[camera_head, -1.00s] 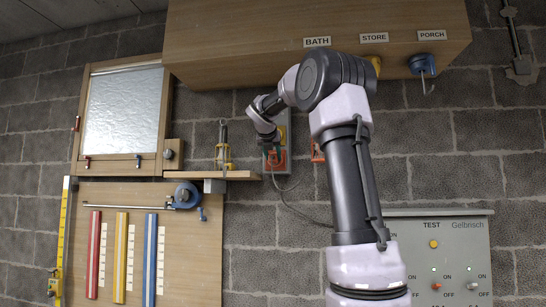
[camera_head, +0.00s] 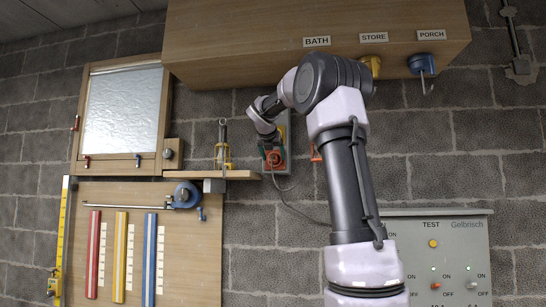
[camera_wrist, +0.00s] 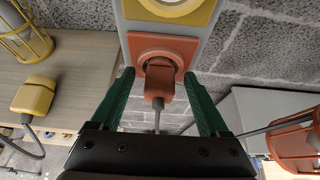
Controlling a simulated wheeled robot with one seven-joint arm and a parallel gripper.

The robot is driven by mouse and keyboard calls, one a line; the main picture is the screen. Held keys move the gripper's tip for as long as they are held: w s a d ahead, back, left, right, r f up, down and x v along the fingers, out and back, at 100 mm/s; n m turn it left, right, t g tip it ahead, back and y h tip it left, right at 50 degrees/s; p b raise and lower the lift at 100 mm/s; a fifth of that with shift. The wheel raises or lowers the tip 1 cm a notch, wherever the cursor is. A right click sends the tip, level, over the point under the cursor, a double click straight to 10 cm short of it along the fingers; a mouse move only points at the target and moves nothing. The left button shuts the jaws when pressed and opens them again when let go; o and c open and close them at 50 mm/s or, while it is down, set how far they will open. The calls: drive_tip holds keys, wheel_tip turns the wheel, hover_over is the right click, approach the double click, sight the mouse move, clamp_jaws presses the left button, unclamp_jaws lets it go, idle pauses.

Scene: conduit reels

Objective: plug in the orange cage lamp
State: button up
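An orange plug (camera_wrist: 158,82) sits in the orange socket (camera_wrist: 180,48) on the wall strip; it looks pushed in, though its exact depth is hard to tell. A grey cable (camera_wrist: 157,120) hangs from the plug. My gripper (camera_wrist: 159,76) has its green fingers on either side of the plug, with a gap visible on both sides. In the head view my gripper (camera_head: 268,150) is in front of the orange socket (camera_head: 276,157) and partly hides it. The orange cage lamp (camera_wrist: 297,148) shows at the right of the wrist view; in the head view my arm mostly covers it.
A yellow socket (camera_wrist: 180,8) is just above the orange one. A wooden shelf (camera_head: 240,175) to the left bears a yellow cage lamp (camera_wrist: 24,38) and its yellow plug (camera_wrist: 33,95). A grey test panel (camera_head: 440,255) is at lower right. A wooden cabinet (camera_head: 250,55) overhangs above.

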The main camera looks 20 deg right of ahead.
drive_tip(key=v, duration=1)
drive_tip(key=shift+s+a+r, duration=0.15)
drive_tip(key=shift+s+r, duration=0.05)
drive_tip(key=shift+s, duration=0.05)
drive_tip(key=s+a+f+m+g+y, duration=0.1)
drive_tip(key=s+a+f+m+y, duration=0.2)
drive_tip(key=s+f+m, duration=0.7)
drive_tip(key=s+a+f+m+g+y, duration=0.1)
drive_tip(key=s+a+f+m+y, duration=0.2)
drive_tip(key=s+a+f+m, duration=0.3)
drive_tip(key=s+a+f+m+g+y, duration=0.1)
drive_tip(key=s+a+f+m+y, duration=0.2)
drive_tip(key=s+f+m, duration=1.1)
drive_tip(key=a+f+m, duration=0.1)
drive_tip(key=m, duration=0.2)
drive_tip(key=shift+a, duration=0.35)
